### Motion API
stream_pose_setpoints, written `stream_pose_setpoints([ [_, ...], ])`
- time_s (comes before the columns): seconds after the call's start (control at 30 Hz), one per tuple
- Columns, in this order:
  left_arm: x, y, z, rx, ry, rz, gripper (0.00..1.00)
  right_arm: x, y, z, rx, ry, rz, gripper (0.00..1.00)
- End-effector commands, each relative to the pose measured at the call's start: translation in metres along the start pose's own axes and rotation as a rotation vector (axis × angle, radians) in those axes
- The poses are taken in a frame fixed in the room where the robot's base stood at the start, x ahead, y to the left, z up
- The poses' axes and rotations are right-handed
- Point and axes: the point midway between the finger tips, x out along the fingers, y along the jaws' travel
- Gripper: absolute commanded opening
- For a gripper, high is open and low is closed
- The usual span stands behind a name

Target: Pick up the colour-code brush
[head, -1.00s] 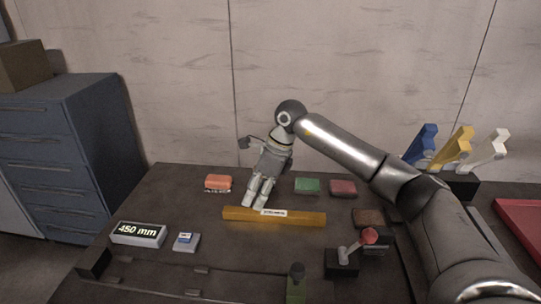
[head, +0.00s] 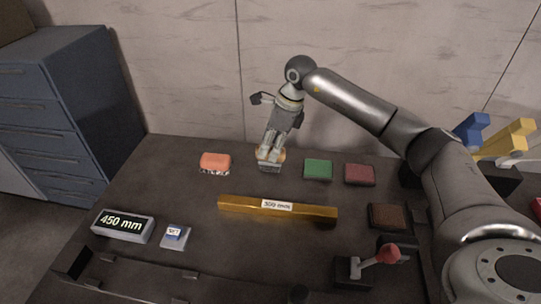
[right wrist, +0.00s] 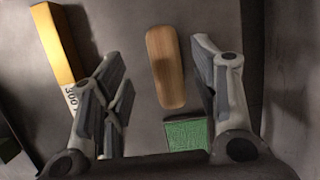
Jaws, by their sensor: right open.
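A block with a rounded, light wooden back (right wrist: 165,68) and what looks like grey bristles below lies at the back of the table. It looks like a brush. In the head view it shows partly under my right gripper (head: 269,152), at the fingertips. In the right wrist view it lies between the two open fingers, apart from both, nearer the right one. The right gripper is open and points down. Blue (head: 471,130) and yellow (head: 507,141) upright handle-like pieces stand in a dark holder at the right. My left gripper is not in view.
A yellow bar (head: 240,206) with a length label lies in front. Orange (head: 215,160), green (head: 318,169), red (head: 360,174) and brown (head: 387,216) blocks lie around. A 450 mm display (head: 122,225) and a red-knobbed lever (head: 387,253) stand nearer the front.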

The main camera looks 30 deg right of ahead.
Motion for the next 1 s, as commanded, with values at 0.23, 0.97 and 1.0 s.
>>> stream_pose_setpoints([
  [0.23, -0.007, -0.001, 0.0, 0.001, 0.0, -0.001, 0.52, 0.022, -0.002, -0.002, 0.002, 0.001, 0.004, 0.55],
  [0.97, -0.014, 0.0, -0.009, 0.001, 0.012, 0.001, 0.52, 0.059, -0.005, -0.004, 0.0, -0.001, 0.0, 0.3],
  [1.0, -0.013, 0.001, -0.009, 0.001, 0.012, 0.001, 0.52, 0.059, -0.005, -0.004, 0.0, -0.001, 0.0, 0.24],
])
